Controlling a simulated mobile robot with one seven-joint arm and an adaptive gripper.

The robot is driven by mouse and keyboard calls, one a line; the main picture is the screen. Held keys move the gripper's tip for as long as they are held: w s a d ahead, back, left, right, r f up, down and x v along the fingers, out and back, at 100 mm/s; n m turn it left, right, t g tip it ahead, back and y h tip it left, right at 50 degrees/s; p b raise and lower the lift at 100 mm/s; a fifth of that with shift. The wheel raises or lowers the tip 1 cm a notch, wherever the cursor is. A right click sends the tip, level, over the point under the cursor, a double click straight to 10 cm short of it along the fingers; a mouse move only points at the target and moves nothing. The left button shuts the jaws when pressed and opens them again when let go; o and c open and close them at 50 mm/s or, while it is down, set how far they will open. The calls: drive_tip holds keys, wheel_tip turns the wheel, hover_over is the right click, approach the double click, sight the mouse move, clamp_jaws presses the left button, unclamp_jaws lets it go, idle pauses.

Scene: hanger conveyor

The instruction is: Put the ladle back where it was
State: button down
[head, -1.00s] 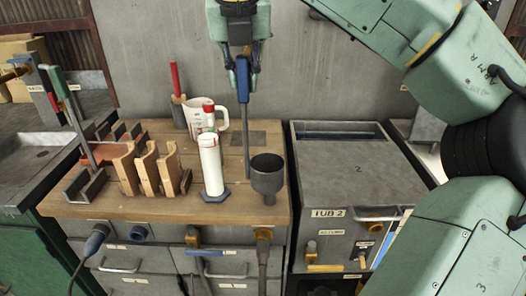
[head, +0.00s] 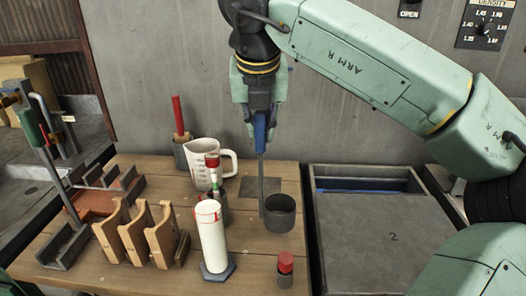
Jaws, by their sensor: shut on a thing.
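The ladle has a blue handle (head: 260,132), a thin grey shaft (head: 262,180) and a dark round cup (head: 280,213) at its lower end. My gripper (head: 260,108) is shut on the top of the handle, and the ladle hangs upright below it. The cup is over the right part of the wooden bench top (head: 170,285); I cannot tell whether it touches the wood. A flat dark grey square (head: 257,187) on the bench lies just behind the cup, partly hidden by the shaft.
A white cylinder (head: 211,238) on a dark base and a red-capped vial (head: 285,270) stand near the cup. A measuring jug (head: 205,160) stands behind left. Wooden holders (head: 135,235) and a rack (head: 62,245) are left. A grey lidded tub (head: 375,245) is right.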

wheel_tip(320, 180, down, 4)
drive_tip(key=shift+f+p, duration=0.2)
drive_tip(key=shift+p, duration=0.25)
drive_tip(key=shift+f, duration=0.1)
drive_tip(key=shift+f+b, duration=0.1)
drive_tip(key=shift+b, duration=0.2)
drive_tip(key=c, duration=1.6)
unclamp_jaws()
drive_tip(key=shift+o, duration=0.2)
drive_tip(key=b+v, duration=0.1)
drive_tip(key=v, duration=1.1)
drive_tip(key=shift+r, duration=0.2)
